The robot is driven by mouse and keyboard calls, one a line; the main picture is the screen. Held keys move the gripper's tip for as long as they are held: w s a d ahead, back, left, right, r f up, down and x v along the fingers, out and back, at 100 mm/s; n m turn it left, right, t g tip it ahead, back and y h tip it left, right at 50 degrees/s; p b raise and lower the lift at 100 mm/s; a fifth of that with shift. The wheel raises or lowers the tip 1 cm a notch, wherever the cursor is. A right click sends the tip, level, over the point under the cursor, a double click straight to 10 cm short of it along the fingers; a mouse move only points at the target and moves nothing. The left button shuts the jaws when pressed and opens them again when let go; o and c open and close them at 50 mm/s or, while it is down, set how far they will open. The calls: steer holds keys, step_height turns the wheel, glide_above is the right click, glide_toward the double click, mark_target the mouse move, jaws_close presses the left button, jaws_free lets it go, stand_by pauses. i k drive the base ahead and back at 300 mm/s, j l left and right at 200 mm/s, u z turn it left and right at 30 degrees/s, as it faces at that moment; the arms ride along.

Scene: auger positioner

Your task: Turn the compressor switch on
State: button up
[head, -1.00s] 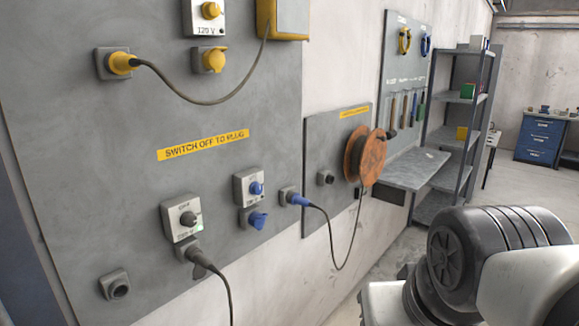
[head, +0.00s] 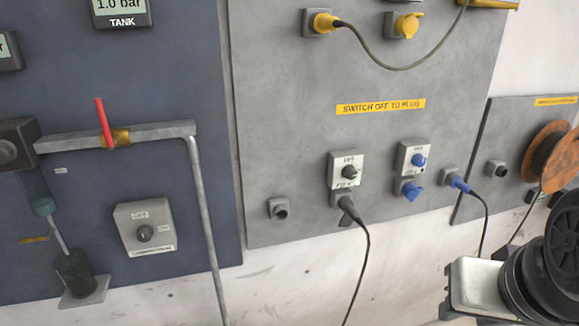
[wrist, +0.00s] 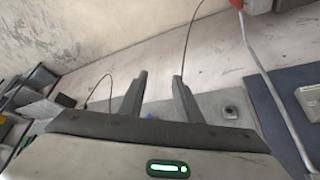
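The compressor switch (head: 145,228) is a light grey box with a dark round knob (head: 145,233), low on the dark blue panel in the head view. An OFF label sits above the knob and an ON label to its right. Which way the knob points is too small to tell. My gripper (wrist: 158,80) shows in the wrist view with its two dark fingers apart and nothing between them. It is away from the switch. A pale grey box cut by the right edge of the wrist view (wrist: 308,102) looks like the switch.
A grey pipe (head: 205,230) runs down right of the switch, with a red valve handle (head: 104,122) above. The grey socket panel (head: 300,90) holds several plugs and switches. A black cable (head: 362,270) hangs from it. A cable reel (head: 550,155) is at right.

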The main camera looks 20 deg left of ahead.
mark_target(144, 233)
steer(key=u, duration=1.9)
steer(key=i+l, duration=0.35)
steer(key=z, duration=0.05)
